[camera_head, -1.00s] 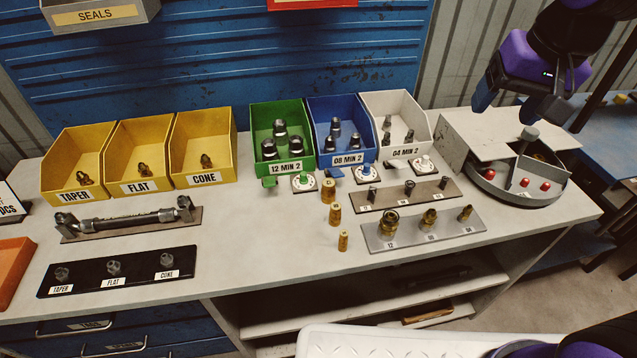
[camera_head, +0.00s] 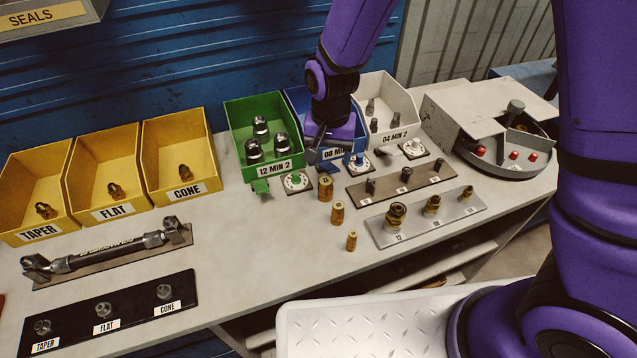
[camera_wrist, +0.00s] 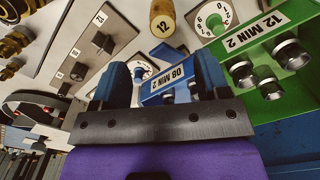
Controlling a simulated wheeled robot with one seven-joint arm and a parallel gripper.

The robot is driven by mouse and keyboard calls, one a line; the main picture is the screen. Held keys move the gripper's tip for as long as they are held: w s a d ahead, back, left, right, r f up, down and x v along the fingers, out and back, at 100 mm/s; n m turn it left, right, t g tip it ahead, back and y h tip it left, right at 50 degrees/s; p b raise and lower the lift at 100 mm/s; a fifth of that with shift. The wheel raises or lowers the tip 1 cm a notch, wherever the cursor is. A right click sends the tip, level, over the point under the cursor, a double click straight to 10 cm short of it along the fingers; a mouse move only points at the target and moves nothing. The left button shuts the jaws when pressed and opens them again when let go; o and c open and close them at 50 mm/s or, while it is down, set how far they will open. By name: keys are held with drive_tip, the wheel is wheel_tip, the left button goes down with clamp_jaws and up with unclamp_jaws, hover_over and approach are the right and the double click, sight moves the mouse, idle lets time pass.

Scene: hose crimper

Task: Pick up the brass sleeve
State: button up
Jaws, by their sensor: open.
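Three brass sleeves of falling size stand upright in a row on the bench in the head view: the largest (camera_head: 325,187), the middle one (camera_head: 337,212) and the smallest (camera_head: 351,241). The largest one, marked 12, also shows in the wrist view (camera_wrist: 162,20), beyond the fingertips. My gripper (camera_head: 325,152) is just above the front of the blue 08 MIN 2 bin, behind the largest sleeve. In the wrist view its two blue fingers (camera_wrist: 160,78) are apart with nothing held between them. The gripper hides part of the blue bin.
The green bin (camera_head: 264,183) and white bin (camera_head: 408,133) flank the blue bin (camera_head: 306,98). Dials stand in front of them. A brown strip (camera_head: 425,181) and grey plate (camera_head: 450,221) with fittings lie right of the sleeves.

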sight(326, 179)
drive_tip(key=shift+a+f, duration=0.15)
drive_tip(key=shift+f, duration=2.6)
drive_tip(key=shift+a+f, duration=0.1)
drive_tip(key=shift+f, duration=2.65)
drive_tip(key=shift+c, duration=0.2)
drive_tip(key=c, duration=1)
